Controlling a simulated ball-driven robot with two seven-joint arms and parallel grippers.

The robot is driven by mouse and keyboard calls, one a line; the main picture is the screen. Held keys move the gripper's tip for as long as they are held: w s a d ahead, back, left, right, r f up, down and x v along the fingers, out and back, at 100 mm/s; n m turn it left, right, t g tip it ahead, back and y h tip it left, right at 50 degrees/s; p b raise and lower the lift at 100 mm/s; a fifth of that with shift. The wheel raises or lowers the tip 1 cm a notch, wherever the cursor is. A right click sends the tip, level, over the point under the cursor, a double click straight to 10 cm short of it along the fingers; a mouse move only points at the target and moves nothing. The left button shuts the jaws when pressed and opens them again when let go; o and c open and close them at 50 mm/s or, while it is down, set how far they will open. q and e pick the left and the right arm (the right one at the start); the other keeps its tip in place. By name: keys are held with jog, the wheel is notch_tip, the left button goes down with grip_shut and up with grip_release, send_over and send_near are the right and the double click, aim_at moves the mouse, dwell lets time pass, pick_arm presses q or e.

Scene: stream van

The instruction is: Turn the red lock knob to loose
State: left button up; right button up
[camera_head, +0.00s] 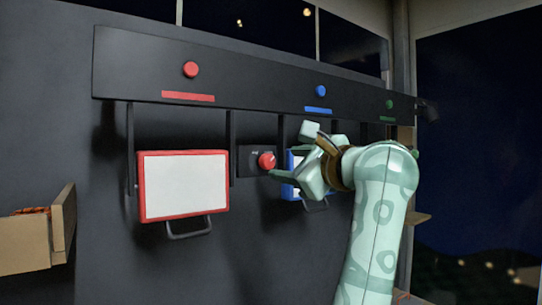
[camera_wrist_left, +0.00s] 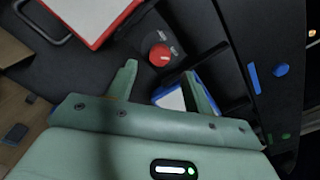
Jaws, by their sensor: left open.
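The red lock knob (camera_head: 267,160) is round with a pale pointer mark and sits on a dark plate on the wall, between the red-framed panel and the blue-framed one. In the left wrist view the knob (camera_wrist_left: 160,55) lies ahead of the fingers, about midway between them, with small unreadable lettering beside it. My left gripper (camera_head: 291,152) is open and empty, just right of the knob in the head view. Its two fingers (camera_wrist_left: 160,72) point toward the knob and appear apart from it. My right gripper is in neither view.
The red-framed white panel (camera_head: 185,186) with a handle below is left of the knob. The blue-framed panel (camera_head: 289,190) is partly hidden behind my gripper. Above runs a dark rail (camera_head: 250,72) with red, blue and green buttons. A wooden box (camera_head: 64,225) is at left.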

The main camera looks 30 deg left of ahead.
aim_at(270, 161)
pick_arm(q)
jog(key=p+x, duration=0.1)
jog(key=x, duration=0.5)
jog(key=shift+w+a, duration=0.15)
jog(key=shift+a, duration=0.25)
jog(key=c, duration=1)
